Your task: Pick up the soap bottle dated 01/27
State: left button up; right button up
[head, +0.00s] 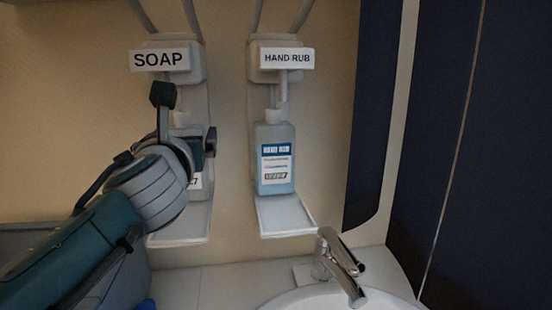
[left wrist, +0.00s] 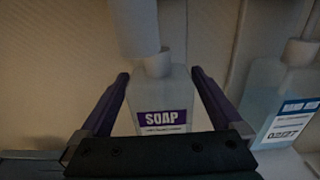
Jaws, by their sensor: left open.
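The soap bottle (left wrist: 163,104) is pale with a purple SOAP label and stands upright in the left wrist view. My left gripper (left wrist: 160,80) is open, with one finger on each side of the bottle; I cannot tell whether they touch it. In the head view the left gripper (head: 184,135) is in front of the soap dispenser and covers most of the bottle. Only a corner of the bottle's label (head: 194,182) shows there, and its date cannot be read. My right gripper is in neither view.
A blue hand rub bottle (head: 275,150) stands on its holder tray (head: 285,216) to the right; it also shows in the left wrist view (left wrist: 275,95). Below are a chrome tap (head: 338,262) and a white basin (head: 330,298). A dark panel (head: 470,130) stands at the right.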

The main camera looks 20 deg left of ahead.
pick_arm(q)
jog(key=shift+c, duration=0.4)
jog(key=c, duration=1)
jog(key=shift+c, duration=0.2)
